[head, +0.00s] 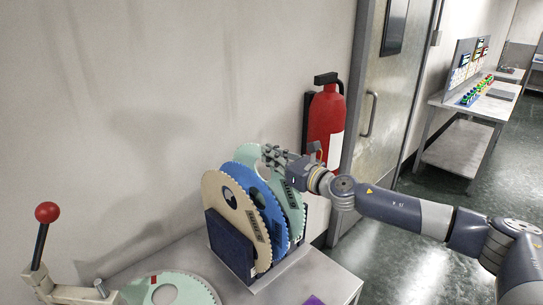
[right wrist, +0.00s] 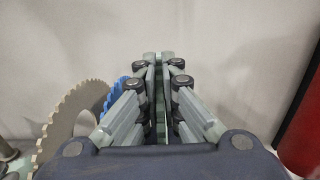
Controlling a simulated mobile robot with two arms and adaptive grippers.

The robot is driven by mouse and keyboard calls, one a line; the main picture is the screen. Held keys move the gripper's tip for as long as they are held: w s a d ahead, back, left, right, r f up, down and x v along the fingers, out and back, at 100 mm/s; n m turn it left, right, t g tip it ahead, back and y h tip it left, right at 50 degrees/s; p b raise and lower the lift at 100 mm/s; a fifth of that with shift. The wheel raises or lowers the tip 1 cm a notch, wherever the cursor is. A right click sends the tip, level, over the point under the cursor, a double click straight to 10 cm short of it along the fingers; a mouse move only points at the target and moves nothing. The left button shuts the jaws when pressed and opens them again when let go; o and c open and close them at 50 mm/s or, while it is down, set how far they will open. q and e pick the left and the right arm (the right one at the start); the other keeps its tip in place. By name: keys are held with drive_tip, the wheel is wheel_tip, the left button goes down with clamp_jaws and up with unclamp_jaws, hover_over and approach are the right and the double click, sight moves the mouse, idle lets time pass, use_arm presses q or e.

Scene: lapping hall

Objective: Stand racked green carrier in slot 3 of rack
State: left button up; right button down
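The racked green carrier (head: 291,204), a thin toothed disc with a dark label, stands upright at the far right of the rack (head: 286,268), behind the blue carrier (head: 277,205) and the beige carrier (head: 238,215). My right gripper (head: 270,155) is at its upper edge. In the right wrist view the fingers (right wrist: 160,60) are nearly together, with the thin green plate edge-on between them. Blue (right wrist: 118,94) and beige (right wrist: 72,104) teeth show to their left. The slot numbers cannot be read. My left gripper is out of view.
Another green disc (head: 185,286) lies flat on the table (head: 325,278), left of the rack. A red-knobbed lever (head: 44,225) stands at the far left. A red fire extinguisher (head: 326,120) hangs on the wall close behind my right gripper. A dark blue block (head: 228,244) is at the rack's front.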

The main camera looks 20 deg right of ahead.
drive_tip(key=shift+f+b, duration=1.35)
drive_tip(key=shift+f, duration=0.1)
drive_tip(key=c, duration=1.7)
unclamp_jaws()
drive_tip(key=shift+s, duration=0.1)
drive_tip(key=shift+f, duration=0.3)
drive_tip(key=v, duration=1)
drive_tip(key=shift+d, duration=0.1)
drive_tip(key=shift+v, duration=0.95)
drive_tip(key=shift+r, duration=0.2)
